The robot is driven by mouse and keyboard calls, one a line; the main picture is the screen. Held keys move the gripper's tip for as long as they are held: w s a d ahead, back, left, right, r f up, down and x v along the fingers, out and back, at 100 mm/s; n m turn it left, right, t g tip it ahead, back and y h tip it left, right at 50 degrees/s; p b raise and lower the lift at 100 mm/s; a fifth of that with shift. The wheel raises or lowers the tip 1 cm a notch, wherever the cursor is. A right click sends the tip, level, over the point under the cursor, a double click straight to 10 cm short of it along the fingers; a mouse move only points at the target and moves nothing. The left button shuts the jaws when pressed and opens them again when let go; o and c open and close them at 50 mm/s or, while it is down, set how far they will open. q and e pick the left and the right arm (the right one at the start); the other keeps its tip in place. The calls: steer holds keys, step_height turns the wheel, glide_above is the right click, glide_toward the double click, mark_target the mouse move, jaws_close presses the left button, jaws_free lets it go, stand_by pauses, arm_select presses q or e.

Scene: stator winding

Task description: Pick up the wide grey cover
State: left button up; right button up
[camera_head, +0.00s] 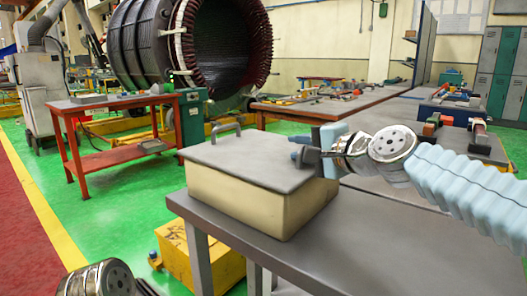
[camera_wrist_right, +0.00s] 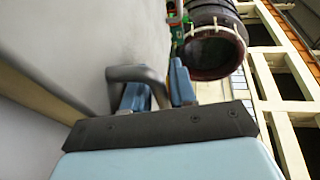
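The wide grey cover (camera_head: 245,160) lies flat on a beige box (camera_head: 265,207) on the near table in the head view. One raised handle (camera_head: 227,127) shows at its left end. My right gripper (camera_head: 303,155) is at the cover's right end. In the right wrist view the cover (camera_wrist_right: 60,60) fills the left side, and its right-hand handle (camera_wrist_right: 145,75) passes between the close-set blue fingers of my right gripper (camera_wrist_right: 160,88). The gripper looks shut on that handle. My left arm shows only in part at the bottom left; its fingers are out of view.
The near grey table (camera_head: 400,235) has free room right of the box. A yellow crate (camera_head: 190,262) stands on the floor left of it. A red workbench (camera_head: 110,103), a big stator (camera_head: 150,45) and tool-laden tables (camera_head: 330,108) stand farther back.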

steer(key=shift+c, duration=0.2)
jaws_close()
steer(key=shift+f, duration=0.1)
stand_by(1.1)
